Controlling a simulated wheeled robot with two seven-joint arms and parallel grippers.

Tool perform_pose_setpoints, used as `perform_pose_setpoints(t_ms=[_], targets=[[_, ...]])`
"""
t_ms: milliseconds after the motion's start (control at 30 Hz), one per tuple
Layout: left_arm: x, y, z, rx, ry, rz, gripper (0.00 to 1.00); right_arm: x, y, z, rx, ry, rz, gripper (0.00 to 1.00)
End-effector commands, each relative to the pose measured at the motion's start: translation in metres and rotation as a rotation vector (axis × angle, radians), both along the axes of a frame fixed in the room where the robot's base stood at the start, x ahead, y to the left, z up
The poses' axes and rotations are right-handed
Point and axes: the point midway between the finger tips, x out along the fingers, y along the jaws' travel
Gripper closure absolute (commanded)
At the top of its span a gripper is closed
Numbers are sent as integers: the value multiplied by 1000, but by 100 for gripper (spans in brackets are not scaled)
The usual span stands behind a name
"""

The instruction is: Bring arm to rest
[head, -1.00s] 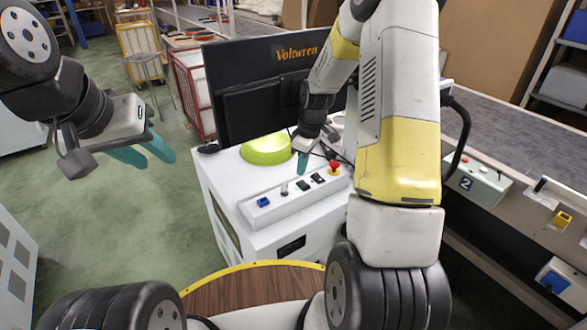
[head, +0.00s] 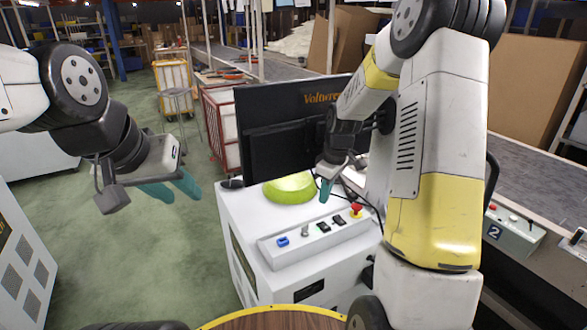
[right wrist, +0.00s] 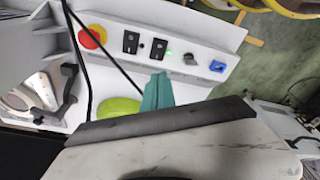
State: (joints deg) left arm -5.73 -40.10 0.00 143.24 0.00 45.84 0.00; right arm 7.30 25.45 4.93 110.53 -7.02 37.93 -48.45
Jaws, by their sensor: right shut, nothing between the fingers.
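My right gripper (head: 325,190) is over the white control cabinet, above the back edge of its sloped button panel (head: 290,246). Its teal fingers are shut with nothing between them; they also show in the right wrist view (right wrist: 157,92). The panel carries a blue switch (head: 283,241), a knob, two black switches and a red emergency button (head: 356,209). In the right wrist view the red button (right wrist: 92,37) is at the upper left, apart from the fingers. My left gripper (head: 172,188) hangs at the left over the green floor, its two teal fingers apart and empty.
A black monitor (head: 285,130) stands behind the panel, with a lime green dome (head: 290,188) before it. A conveyor (head: 535,196) runs along the right, with a grey control box (head: 513,230) at its side. Green floor is free at the left.

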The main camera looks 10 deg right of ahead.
Motion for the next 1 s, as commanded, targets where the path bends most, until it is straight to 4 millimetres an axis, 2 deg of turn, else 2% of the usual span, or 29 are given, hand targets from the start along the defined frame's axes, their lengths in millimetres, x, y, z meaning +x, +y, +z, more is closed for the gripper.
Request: perform_pose_setpoints(t_ms=[33,167,300,500,633,800,1000], targets=[[0,0,0,0,0,0,64,-5,1,17,0,-18,-23,100],[0,0,0,0,0,0,64,-27,4,62,9,-61,-122,100],[0,0,0,0,0,0,64,-63,9,112,36,-114,-250,100],[0,0,0,0,0,0,64,-122,16,166,104,-184,-434,100],[0,0,0,0,0,0,64,-163,21,190,166,-225,-550,100],[0,0,0,0,0,0,64,-211,26,205,256,-263,-683,100],[0,0,0,0,0,0,64,-244,29,209,328,-279,-774,100]])
